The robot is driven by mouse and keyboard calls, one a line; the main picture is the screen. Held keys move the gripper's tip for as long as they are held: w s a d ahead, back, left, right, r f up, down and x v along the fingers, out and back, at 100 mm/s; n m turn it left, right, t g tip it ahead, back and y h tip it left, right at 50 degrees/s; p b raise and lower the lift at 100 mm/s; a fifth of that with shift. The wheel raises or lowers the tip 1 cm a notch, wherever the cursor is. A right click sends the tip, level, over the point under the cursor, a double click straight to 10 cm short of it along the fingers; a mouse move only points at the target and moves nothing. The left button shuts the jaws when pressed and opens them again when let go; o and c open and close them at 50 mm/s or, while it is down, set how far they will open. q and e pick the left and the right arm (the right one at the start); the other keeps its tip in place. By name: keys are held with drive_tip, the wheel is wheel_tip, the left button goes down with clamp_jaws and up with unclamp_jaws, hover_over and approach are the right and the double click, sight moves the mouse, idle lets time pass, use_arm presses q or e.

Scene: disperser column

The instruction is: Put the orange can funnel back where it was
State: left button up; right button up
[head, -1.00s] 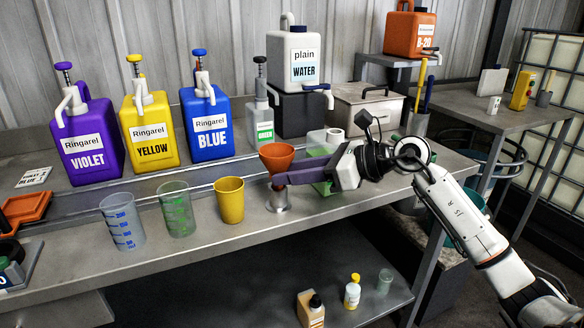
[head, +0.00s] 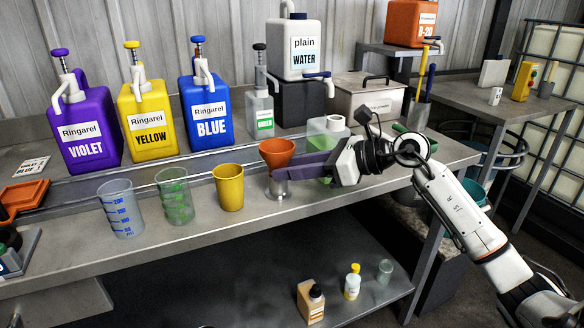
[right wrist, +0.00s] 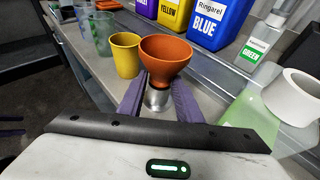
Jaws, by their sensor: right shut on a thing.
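The orange funnel (head: 277,152) is upright above a small silver metal cup (head: 278,190) on the bench's front part. My right gripper (head: 284,173) reaches in from the right with its purple fingers around the funnel's lower part, shut on it. In the right wrist view, the funnel's bowl (right wrist: 166,54) rises above the two fingers and the silver cup (right wrist: 157,99) shows between and below them. The funnel's stem is hidden, so I cannot tell whether it sits in the cup. My left gripper is not in view.
A yellow cup (head: 229,188) stands just left of the funnel, with a green-marked beaker (head: 175,197) and a blue-marked beaker (head: 121,209) further left. Violet, yellow and blue jugs line the back. A white roll (head: 335,123) and a green translucent object are behind my gripper.

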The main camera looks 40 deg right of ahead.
drive_tip(key=shift+f, duration=0.25)
drive_tip(key=o, duration=1.3)
drive_tip(key=shift+c, duration=0.2)
drive_tip(key=shift+d, duration=0.1)
